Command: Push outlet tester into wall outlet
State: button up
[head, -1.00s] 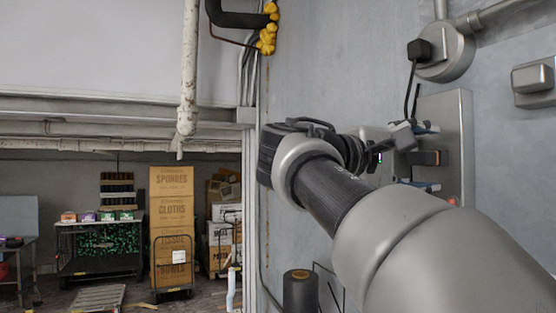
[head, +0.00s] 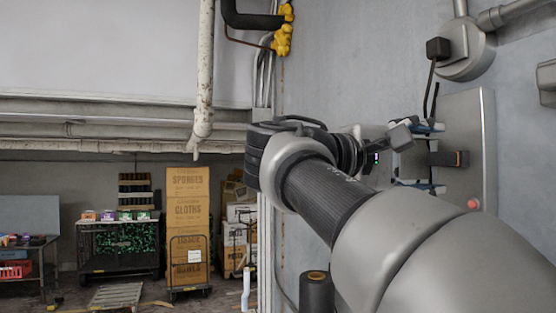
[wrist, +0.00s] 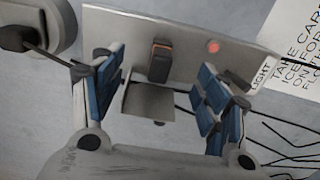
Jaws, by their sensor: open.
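The outlet tester is a small dark block with an orange end (head: 449,158). It sits against the bare metal plate (head: 474,125) on the wall, and also shows in the wrist view (wrist: 160,62) against the plate (wrist: 195,38). How deep it is seated, I cannot tell; the outlet openings behind it are hidden. My gripper (head: 424,157) is in front of the plate, its blue-padded fingers apart, one above and one below the tester's level. In the wrist view my gripper (wrist: 155,98) is open, and the tester is beyond the gap, touching neither finger.
A red round light (head: 473,204) is on the plate's lower part. A black plug with a cord (head: 438,48) is in a round box above. A grey square piece (wrist: 148,100) shows between the fingers. A printed sign (wrist: 292,55) is on the wall. Boxes stand far left.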

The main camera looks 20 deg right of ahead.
jog(key=shift+s+a, duration=0.1)
jog(key=shift+a, duration=1)
jog(key=s+a, duration=0.1)
jog(key=a, duration=1.1)
